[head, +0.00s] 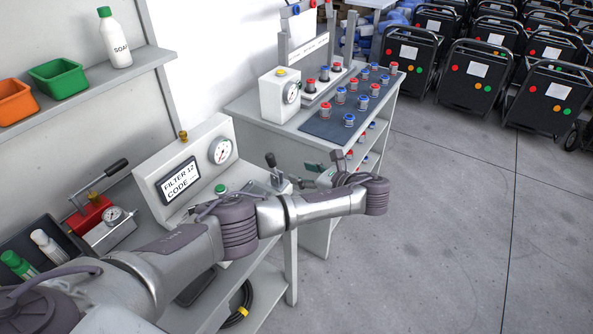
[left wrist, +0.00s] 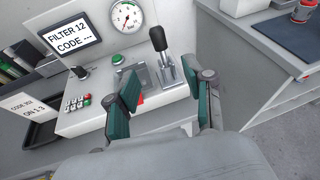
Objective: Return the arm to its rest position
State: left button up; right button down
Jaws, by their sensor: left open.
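My left arm (head: 325,207) reaches from the lower left across the front of the grey testing bench. Its gripper (head: 322,174) is partly hidden by the wrist in the head view. In the left wrist view the gripper (left wrist: 165,105) is open, its green-padded fingers apart with nothing between them. The fingers are over the front of the tester (left wrist: 97,118), near its black-handled lever (left wrist: 161,52). I cannot tell whether they touch it. The tester's screen (head: 180,181) reads "FILTER 12 CODE ---". My right gripper is in neither view.
A second bench (head: 243,106) bears a blue mat (head: 322,124) with several red and blue capped filters. A red pump (head: 92,214) and bottles (head: 48,245) stand at the left. A shelf (head: 100,80) is above. Open floor (head: 450,230) lies to the right, with black machines (head: 480,70) behind.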

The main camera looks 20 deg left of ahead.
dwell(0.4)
pick_arm(q)
jog(key=s+d+f+n+g+h, duration=0.1)
jog(key=s+f+n+h, duration=0.15)
jog(key=s+f, duration=0.7)
jog(key=s+d+f+n+g+h, duration=0.1)
jog(key=s+f+n+h, duration=0.2)
jog(key=f, duration=1.3)
jog(key=s+d+f+n+g+h, duration=0.1)
jog(key=s+f+h, duration=0.3)
jog(key=s+f, duration=0.55)
jog(key=s+f+n+h, duration=0.1)
jog(key=s+f+n, duration=0.3)
jog(key=s, duration=0.7)
jog(key=s+a+f+n+h, duration=0.1)
jog(key=s+f+n, duration=0.3)
jog(key=s+f, duration=0.3)
jog(key=s+a+f+n+h, duration=0.1)
jog(key=s+f+n, duration=0.3)
jog(key=s, duration=1.1)
notch_tip(320, 180, down, 2)
jog(key=shift+s+a+f+g+h, duration=0.1)
jog(key=shift+s+a+g+h, duration=0.1)
jog(key=shift+g+h, duration=0.25)
